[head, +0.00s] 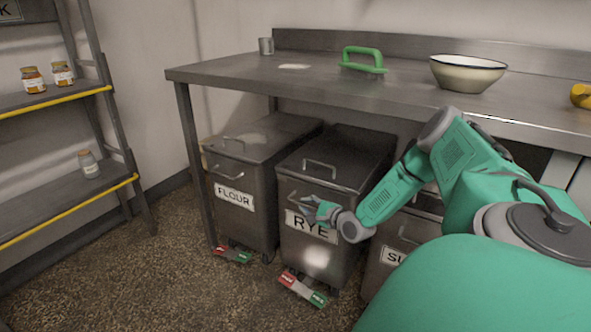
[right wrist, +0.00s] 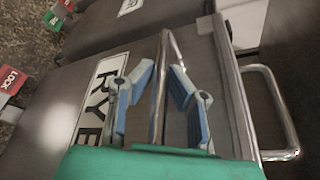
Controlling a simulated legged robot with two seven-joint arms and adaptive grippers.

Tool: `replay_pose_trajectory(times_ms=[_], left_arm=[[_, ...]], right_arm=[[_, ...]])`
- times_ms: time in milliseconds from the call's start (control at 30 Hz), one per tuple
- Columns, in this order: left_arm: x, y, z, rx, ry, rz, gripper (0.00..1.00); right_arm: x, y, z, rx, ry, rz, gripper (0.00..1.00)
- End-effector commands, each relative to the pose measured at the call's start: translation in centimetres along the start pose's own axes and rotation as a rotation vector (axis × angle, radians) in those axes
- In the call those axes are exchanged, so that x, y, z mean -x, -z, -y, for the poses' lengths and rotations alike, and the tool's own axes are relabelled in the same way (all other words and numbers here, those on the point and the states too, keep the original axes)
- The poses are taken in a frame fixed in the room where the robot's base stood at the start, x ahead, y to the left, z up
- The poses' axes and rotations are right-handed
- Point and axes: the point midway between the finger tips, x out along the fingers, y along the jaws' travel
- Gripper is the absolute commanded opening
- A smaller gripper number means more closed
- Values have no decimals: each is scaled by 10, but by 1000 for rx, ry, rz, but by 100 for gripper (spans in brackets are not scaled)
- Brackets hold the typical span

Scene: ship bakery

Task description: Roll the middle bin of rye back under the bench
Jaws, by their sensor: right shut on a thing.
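The rye bin (head: 298,246) is a dark metal bin with a white RYE label, standing in the middle of the row at the bench (head: 225,79). My right gripper (head: 318,210) is at its front, just above the label. In the right wrist view my right gripper (right wrist: 160,95) has its blue-padded fingers on either side of the bin's front handle (right wrist: 161,80) and is shut on it. The lid handle (right wrist: 285,115) shows beyond, untouched. A red and green pedal (head: 302,289) sits at the bin's foot; the wrist view shows LOCK on its red part (right wrist: 11,79). My left gripper is out of view.
The flour bin (head: 236,225) stands close on the left; another bin (head: 385,275), label partly hidden by my arm, is on the right. The floor in front is clear.

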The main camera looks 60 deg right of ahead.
Motion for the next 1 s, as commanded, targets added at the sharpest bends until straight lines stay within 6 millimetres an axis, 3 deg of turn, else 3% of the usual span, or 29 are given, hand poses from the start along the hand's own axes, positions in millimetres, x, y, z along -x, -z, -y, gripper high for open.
replay_pose_trajectory(times_ms=[500,533,567,1000], left_arm=[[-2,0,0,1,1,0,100],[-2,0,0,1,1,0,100],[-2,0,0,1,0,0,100],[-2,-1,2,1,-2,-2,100]], right_arm=[[-2,7,3,1,-6,-4,0],[-2,7,3,1,-6,-4,23],[-2,7,3,1,-6,-4,32],[4,7,2,2,-9,-7,32]])
